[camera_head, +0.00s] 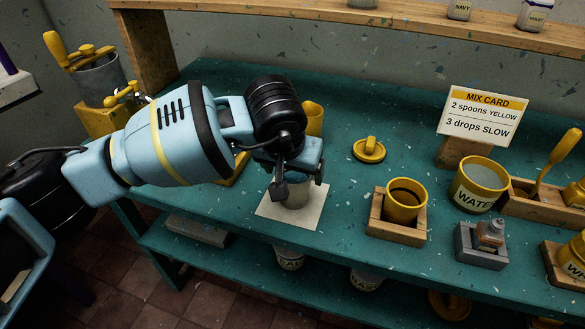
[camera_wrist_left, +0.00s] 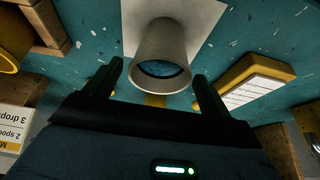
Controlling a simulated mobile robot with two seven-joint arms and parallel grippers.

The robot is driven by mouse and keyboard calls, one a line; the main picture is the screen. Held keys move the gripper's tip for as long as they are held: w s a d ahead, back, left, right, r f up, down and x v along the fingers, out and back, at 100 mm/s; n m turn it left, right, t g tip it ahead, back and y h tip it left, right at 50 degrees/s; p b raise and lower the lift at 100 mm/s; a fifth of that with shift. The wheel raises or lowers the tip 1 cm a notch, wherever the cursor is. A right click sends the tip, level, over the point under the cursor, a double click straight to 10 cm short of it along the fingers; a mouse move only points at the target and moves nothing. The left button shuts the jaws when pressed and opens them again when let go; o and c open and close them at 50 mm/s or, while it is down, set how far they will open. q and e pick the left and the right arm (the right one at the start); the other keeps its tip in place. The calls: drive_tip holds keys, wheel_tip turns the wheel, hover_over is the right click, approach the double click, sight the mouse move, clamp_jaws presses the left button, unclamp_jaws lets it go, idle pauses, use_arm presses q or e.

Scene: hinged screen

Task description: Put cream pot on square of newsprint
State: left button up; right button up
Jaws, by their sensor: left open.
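The cream pot (camera_head: 298,197) stands upright on the square of newsprint (camera_head: 276,213), partly hidden by my left gripper in the head view. In the left wrist view the pot (camera_wrist_left: 164,43) shows its round open mouth, and the pale newsprint (camera_wrist_left: 207,18) lies behind its base. My left gripper (camera_head: 296,184) is over the pot in the head view. In the left wrist view the gripper (camera_wrist_left: 158,72) is open, with one finger on each side of the pot's rim and visible gaps. My right gripper is not in view.
A yellow cup (camera_head: 315,117) stands just behind the gripper. To the right are a yellow pot in a wooden holder (camera_head: 375,222), a yellow lid (camera_head: 369,150), a water pot (camera_head: 479,184) and the mix card (camera_head: 482,114).

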use_arm(q)
drive_tip(key=v, duration=1.2)
drive_tip(key=shift+r, duration=0.2)
